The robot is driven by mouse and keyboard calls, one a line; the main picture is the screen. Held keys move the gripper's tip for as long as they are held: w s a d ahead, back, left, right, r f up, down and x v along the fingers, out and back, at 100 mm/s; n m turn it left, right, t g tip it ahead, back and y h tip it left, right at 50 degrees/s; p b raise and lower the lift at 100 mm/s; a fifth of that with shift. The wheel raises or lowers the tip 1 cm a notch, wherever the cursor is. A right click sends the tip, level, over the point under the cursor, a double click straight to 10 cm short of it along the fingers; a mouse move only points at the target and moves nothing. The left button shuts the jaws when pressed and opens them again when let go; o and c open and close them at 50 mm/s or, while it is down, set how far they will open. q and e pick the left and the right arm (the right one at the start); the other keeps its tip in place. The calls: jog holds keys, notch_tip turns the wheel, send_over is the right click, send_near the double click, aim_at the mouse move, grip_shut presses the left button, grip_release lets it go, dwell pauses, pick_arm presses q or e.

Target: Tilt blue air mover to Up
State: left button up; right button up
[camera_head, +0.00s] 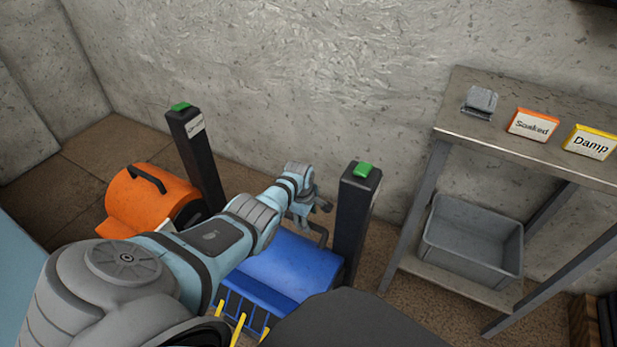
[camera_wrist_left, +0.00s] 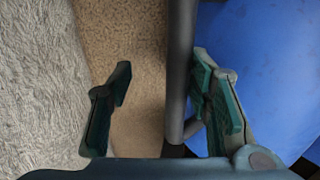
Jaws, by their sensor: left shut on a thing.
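The blue air mover (camera_head: 290,265) sits on the floor in the middle of the head view, its grille facing the bottom of the picture. My left gripper (camera_head: 312,208) is over its back edge, beside the dark handle (camera_head: 320,234). In the left wrist view the dark handle bar (camera_wrist_left: 179,60) runs between the two fingers of my left gripper (camera_wrist_left: 165,98), close against the right one. The blue housing (camera_wrist_left: 265,70) fills the right of that view. My left gripper is shut on the handle. My arm hides part of the mover's left side. My right gripper is not in view.
An orange air mover (camera_head: 150,205) stands to the left. Dark posts with green tops (camera_head: 197,155) (camera_head: 357,215) stand by the movers. A metal table (camera_head: 470,130) at right holds signs, with a grey bin (camera_head: 470,245) on its lower shelf. A concrete wall is behind.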

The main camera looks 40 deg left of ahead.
pick_arm(q)
jog(key=shift+a+r, duration=0.15)
jog(key=shift+a, duration=0.05)
notch_tip(320, 180, up, 12)
jog(key=s, duration=0.2)
jog(key=shift+s+d+f, duration=0.25)
jog(key=shift+d, duration=0.05)
dwell(0.4)
